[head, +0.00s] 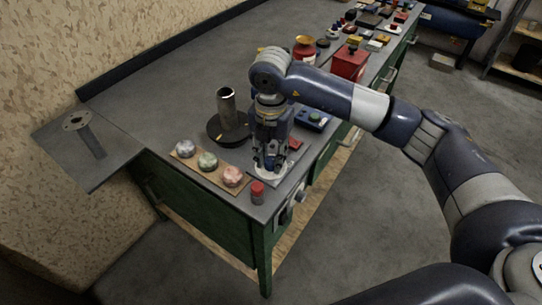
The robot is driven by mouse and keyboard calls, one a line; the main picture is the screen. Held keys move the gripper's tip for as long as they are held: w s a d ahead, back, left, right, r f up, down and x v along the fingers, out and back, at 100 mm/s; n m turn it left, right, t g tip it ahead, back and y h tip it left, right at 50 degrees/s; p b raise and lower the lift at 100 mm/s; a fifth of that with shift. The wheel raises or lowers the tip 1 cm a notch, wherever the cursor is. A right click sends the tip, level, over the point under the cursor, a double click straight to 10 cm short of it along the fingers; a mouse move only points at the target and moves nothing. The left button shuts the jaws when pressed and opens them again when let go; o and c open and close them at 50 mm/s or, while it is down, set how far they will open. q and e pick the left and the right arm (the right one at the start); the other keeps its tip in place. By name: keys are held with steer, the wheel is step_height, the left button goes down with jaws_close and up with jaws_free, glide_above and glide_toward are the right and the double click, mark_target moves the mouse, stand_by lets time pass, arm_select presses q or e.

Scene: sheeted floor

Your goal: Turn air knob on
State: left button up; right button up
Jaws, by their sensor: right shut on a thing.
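My right gripper (270,163) points down at the near corner of the bench. Its fingers are closed over a small fitting, most likely the air knob, which they mostly hide. A pale round disc (268,176) shows just under the fingertips. The knob's turn angle cannot be seen. My left gripper is not in view.
A wooden strip with white (185,148), greenish (208,161) and reddish (232,176) round pieces lies left of the gripper. A red-capped cylinder (257,190) stands in front. Behind are a metal post (227,108), a blue box (312,118) and a red box (349,64).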

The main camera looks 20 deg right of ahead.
mark_target(271, 160)
steer(key=shift+m, duration=0.4)
steer(key=o, duration=1.1)
steer(key=shift+r, duration=0.1)
step_height(271, 160, up, 12)
steer(key=shift+f, duration=0.1)
